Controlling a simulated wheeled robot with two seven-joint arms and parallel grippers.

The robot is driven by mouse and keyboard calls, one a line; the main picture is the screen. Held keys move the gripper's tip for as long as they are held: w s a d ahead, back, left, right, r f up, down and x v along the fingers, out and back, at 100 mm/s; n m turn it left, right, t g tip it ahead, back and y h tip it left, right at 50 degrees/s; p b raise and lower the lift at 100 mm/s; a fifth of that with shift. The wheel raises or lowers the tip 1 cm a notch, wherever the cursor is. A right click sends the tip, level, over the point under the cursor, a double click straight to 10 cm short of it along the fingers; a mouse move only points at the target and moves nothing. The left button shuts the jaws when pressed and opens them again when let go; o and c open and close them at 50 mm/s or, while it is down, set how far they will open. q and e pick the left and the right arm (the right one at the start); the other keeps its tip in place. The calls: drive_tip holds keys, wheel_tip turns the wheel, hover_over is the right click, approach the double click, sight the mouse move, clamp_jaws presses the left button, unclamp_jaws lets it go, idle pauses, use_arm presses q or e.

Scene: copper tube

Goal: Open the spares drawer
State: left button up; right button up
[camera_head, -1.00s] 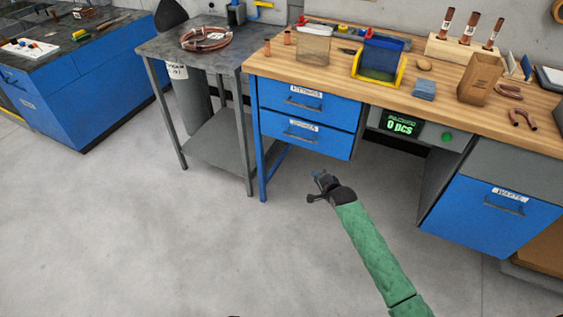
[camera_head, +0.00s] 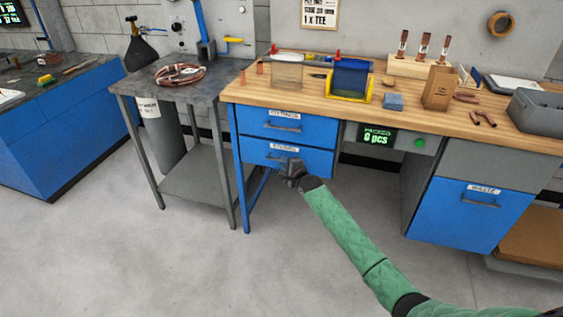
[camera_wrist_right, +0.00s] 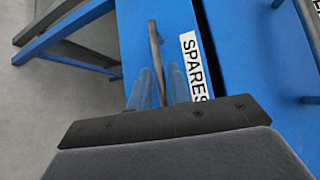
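The spares drawer (camera_head: 255,158) is the lower blue drawer under the wooden bench. Its front is flush with the cabinet. Its label reads SPARES in the right wrist view (camera_wrist_right: 194,66), next to a dark bar handle (camera_wrist_right: 154,45). My right gripper (camera_head: 289,168) is at this handle, hiding part of it in the head view. In the right wrist view my right gripper (camera_wrist_right: 161,76) has its two fingers apart, one on each side of the bar, with gaps showing; whether either touches the bar I cannot tell. My left gripper is not in view.
The fittings drawer (camera_head: 310,130) sits just above, closed. A blue table leg (camera_head: 247,200) stands left of the drawers, beside a grey side table (camera_head: 190,88). A waste drawer (camera_head: 455,215) is at the right. The floor in front is clear.

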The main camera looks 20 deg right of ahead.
drive_tip(key=shift+x, duration=1.15)
clamp_jaws()
drive_tip(key=shift+s, duration=0.1)
